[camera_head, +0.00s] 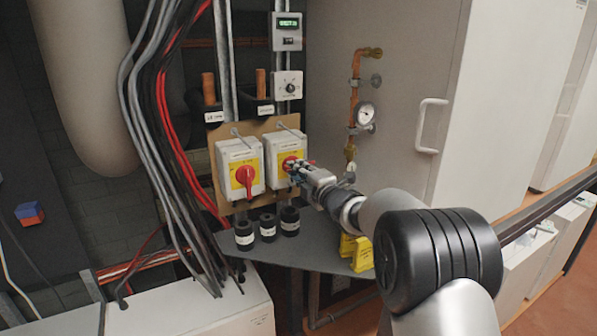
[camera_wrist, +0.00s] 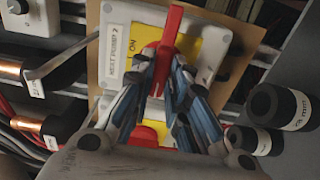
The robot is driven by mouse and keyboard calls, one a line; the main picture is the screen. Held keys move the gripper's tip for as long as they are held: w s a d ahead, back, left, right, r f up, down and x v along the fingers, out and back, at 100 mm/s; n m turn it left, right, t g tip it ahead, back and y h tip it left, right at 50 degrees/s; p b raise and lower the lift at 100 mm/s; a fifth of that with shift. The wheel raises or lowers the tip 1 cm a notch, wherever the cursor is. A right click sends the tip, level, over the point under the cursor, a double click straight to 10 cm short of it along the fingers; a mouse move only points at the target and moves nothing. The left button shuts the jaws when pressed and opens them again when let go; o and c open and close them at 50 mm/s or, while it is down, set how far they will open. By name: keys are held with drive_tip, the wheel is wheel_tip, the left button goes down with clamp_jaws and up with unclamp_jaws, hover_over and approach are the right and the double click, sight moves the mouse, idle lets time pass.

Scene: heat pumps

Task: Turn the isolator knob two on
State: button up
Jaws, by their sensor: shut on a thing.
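Isolator two is the right grey box (camera_head: 282,148) with a yellow plate and red knob (camera_head: 289,162). In the wrist view its lid (camera_wrist: 118,38) reads "HEAT PUMP 2", with "ON" on the yellow plate (camera_wrist: 187,45). My gripper (camera_head: 297,168) reaches it from the right. In the wrist view my gripper (camera_wrist: 166,68) is shut on the red knob (camera_wrist: 173,22), whose handle runs roughly up and down in that picture. The fingers hide part of the knob and plate.
The left isolator (camera_head: 239,168) stands close beside, its red handle (camera_head: 246,177) upright. Black cylinders (camera_head: 268,226) stand on the grey shelf (camera_head: 330,256) below. A gauge (camera_head: 365,114) on copper pipe is to the right. Cables (camera_head: 160,130) hang at left.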

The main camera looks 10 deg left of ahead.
clamp_jaws()
drive_tip(key=shift+m, duration=0.3)
drive_tip(key=shift+m+p, duration=1.7)
drive_tip(key=shift+m, duration=6.9)
drive_tip(key=o, duration=0.7)
unclamp_jaws()
